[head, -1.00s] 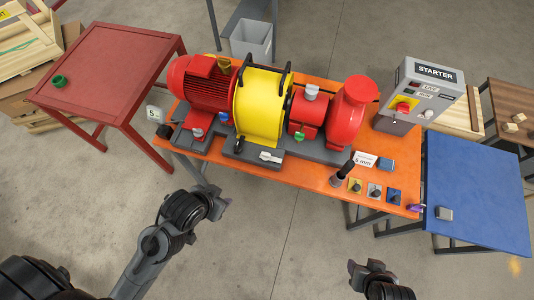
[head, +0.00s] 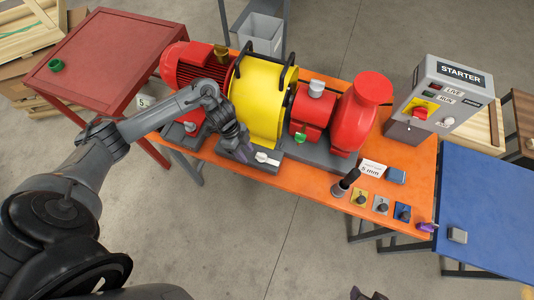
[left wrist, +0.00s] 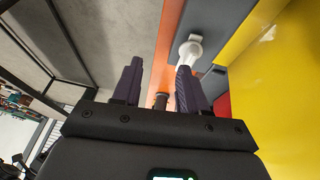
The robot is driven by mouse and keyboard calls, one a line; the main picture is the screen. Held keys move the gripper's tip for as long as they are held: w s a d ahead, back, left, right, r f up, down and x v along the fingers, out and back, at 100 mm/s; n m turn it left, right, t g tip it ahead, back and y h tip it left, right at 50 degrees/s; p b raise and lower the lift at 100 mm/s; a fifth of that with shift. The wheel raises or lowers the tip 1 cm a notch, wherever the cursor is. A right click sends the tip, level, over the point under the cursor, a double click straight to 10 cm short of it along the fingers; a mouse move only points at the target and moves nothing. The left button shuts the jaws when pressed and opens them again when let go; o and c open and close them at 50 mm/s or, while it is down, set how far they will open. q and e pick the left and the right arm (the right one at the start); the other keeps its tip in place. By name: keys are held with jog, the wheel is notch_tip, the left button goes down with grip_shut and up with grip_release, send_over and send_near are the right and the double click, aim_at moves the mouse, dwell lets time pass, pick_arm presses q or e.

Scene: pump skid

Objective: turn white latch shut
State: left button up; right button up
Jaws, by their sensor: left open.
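The white latch (head: 267,158) sits on the grey base plate at the front foot of the yellow guard (head: 258,105). In the left wrist view the white latch (left wrist: 190,48) has a round knob and lies just past the tip of the right-hand finger, not between the fingers. My left gripper (head: 243,155) is open, with its dark purple fingers pointing down just left of the latch. It shows empty in the left wrist view (left wrist: 159,75). Only a small dark part of my right gripper (head: 368,295) shows at the bottom edge.
A red motor (head: 197,68) stands left of the guard and a red pump (head: 358,110) right of it, on an orange table (head: 310,185). A dark upright handle (head: 345,182) and several coloured tags stand at the front right. The starter box (head: 435,95) is at the right.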

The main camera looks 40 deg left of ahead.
aim_at(261, 155)
pick_arm(q)
jog(key=w+a+r+t, duration=0.1)
jog(key=w+r, duration=0.1)
jog(key=w, duration=0.2)
jog(key=x, duration=0.9)
jog(key=shift+w+a+f, duration=0.1)
jog(key=shift+w+f, duration=0.05)
jog(key=shift+f, duration=0.2)
grip_shut()
